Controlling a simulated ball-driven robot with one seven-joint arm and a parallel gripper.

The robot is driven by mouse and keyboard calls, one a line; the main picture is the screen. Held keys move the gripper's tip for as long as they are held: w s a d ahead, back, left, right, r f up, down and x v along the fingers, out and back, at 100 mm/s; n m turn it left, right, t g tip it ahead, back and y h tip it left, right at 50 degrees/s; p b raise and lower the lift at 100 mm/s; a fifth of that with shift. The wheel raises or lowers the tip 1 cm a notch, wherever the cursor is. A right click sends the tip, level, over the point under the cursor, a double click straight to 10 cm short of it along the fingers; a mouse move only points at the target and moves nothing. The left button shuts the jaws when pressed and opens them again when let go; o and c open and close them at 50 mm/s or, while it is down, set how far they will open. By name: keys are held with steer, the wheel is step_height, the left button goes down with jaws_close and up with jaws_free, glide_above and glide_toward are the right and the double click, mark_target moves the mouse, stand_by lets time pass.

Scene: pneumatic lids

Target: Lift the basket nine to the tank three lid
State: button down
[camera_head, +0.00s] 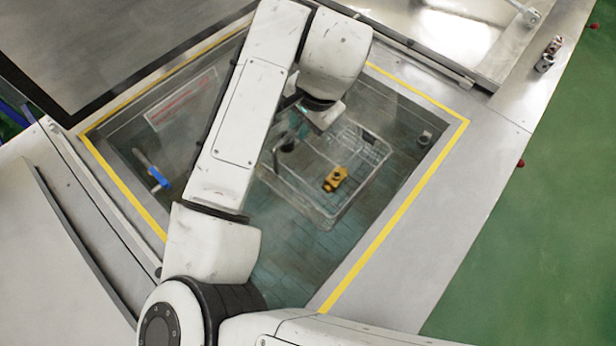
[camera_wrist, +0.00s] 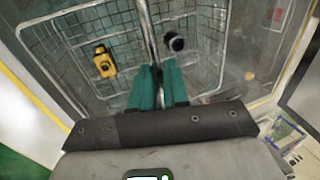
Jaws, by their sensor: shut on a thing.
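The wire basket (camera_head: 357,200) hangs or sits inside the open, yellow-edged tank (camera_head: 447,143); I cannot tell if it touches the floor. In the wrist view the basket (camera_wrist: 62,70) spreads on both sides of a central bar (camera_wrist: 147,30). My gripper (camera_wrist: 160,70) has its teal fingers shut on this bar, and my arm hides much of it in the head view. A yellow part (camera_head: 335,179) and a dark cylindrical part (camera_head: 287,143) lie in the basket. No number is readable on the basket or any lid.
A dark-edged grey panel (camera_head: 95,35) lies beyond the tank at upper left, and a shiny metal panel (camera_head: 420,25) at upper right. A blue-handled item (camera_head: 152,170) is at the tank's left side. Small metal parts (camera_head: 545,62) rest on the right ledge.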

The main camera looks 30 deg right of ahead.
steer(key=shift+r, duration=4.45)
stand_by(1.0)
